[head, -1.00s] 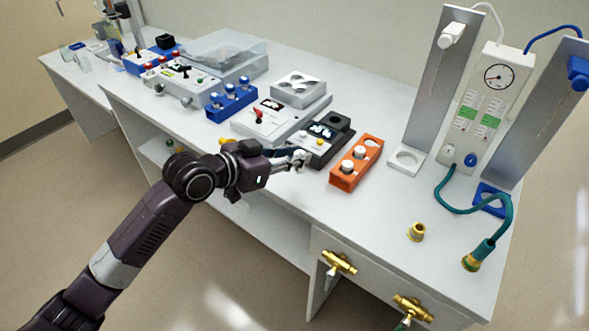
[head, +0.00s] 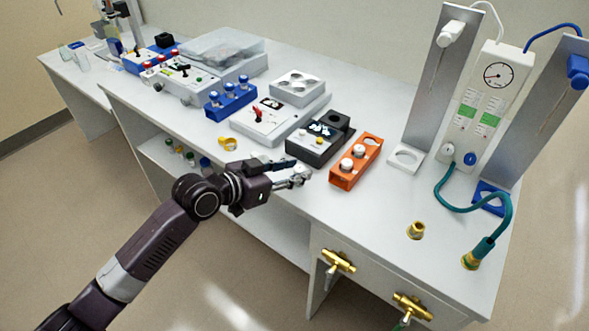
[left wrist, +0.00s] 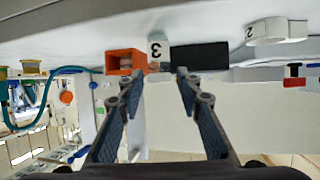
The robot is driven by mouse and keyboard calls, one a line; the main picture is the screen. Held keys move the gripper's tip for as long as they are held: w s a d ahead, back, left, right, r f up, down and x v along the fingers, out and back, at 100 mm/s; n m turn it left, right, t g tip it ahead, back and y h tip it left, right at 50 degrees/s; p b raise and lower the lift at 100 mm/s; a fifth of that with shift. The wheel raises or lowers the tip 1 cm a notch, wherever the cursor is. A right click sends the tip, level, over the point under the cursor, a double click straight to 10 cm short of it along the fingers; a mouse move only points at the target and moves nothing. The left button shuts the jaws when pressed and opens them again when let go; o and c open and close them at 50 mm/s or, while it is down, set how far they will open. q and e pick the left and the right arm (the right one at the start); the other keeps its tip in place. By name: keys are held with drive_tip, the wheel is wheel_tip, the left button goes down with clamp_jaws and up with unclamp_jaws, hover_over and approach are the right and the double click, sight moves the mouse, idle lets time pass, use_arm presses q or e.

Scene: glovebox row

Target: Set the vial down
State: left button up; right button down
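The orange rack (head: 343,181) stands on the bench with two white-capped vials, a front one (head: 346,164) and a rear one (head: 359,151); its far hole looks empty. The rack also shows in the left wrist view (left wrist: 125,60). My left gripper (head: 306,175) is just left of the rack, near the bench's front edge. I cannot tell which vial the task means. My right gripper is in neither view.
A dark device (head: 313,152) with a white and a yellow knob-like part stands behind my left gripper. A blue rack (head: 230,102) holds several vials. A yellow ring (head: 228,143) lies near the front edge. A brass fitting (head: 415,230) and teal hose (head: 484,250) are at right.

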use_arm(q)
drive_tip(key=shift+r, duration=0.25)
drive_tip(key=shift+s+a, duration=0.15)
drive_tip(key=shift+a, duration=0.05)
drive_tip(key=b+v, duration=0.1)
drive_tip(key=v, duration=1)
drive_tip(key=shift+s+a, duration=0.15)
drive_tip(key=shift+s, duration=0.05)
drive_tip(key=shift+r, duration=0.1)
